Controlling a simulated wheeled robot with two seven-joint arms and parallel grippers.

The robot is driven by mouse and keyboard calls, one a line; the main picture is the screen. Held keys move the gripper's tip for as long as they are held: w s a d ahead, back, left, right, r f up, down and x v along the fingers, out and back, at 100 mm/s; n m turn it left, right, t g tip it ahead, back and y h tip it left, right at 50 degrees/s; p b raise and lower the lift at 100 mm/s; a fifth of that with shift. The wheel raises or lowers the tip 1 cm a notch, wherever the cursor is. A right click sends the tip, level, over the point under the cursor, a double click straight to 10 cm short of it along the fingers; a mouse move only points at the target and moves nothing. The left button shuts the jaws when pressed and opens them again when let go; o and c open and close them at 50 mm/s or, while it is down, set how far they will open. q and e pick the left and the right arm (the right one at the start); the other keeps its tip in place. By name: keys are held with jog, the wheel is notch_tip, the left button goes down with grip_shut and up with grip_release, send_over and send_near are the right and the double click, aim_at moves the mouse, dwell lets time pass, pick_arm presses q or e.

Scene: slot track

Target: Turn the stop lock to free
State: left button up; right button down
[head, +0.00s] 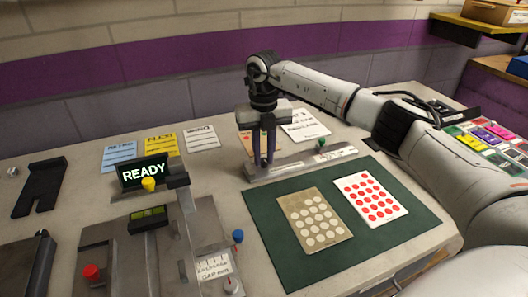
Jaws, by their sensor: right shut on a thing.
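My right gripper (265,157) points straight down at the left end of a long metal bar (300,165) at the back of the green mat. Its fingers are close together around a small dark upright part, mostly hidden between them. A green knob (321,143) stands on the same bar, to the right of the gripper and apart from it. The bar has pale labels too small to read. I cannot tell for sure which part is the stop lock. My left gripper is not in view.
A green mat (380,235) holds a beige card (313,219) and a white card with red dots (371,199). To the left is a metal fixture with a READY display (144,171), a yellow knob (149,184), a blue knob (238,236) and a red button (92,271).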

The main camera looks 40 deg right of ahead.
jog(key=n+p, duration=0.1)
jog(key=n, duration=0.2)
jog(key=shift+r+n, duration=0.1)
jog(key=shift+n, duration=0.2)
jog(key=n, duration=0.3)
jog(key=shift+n, duration=0.3)
jog(key=n, duration=0.4)
jog(key=shift+a+n+p, duration=0.1)
jog(key=shift+n+p, duration=0.2)
jog(key=shift+p, duration=0.1)
jog(key=n, duration=0.4)
jog(key=shift+n, duration=0.3)
jog(key=n, duration=0.4)
jog(key=shift+s, duration=0.1)
jog(key=n, duration=0.9)
jog(key=shift+s+b, duration=0.1)
jog(key=shift+b, duration=0.3)
jog(key=shift+n, duration=1.9)
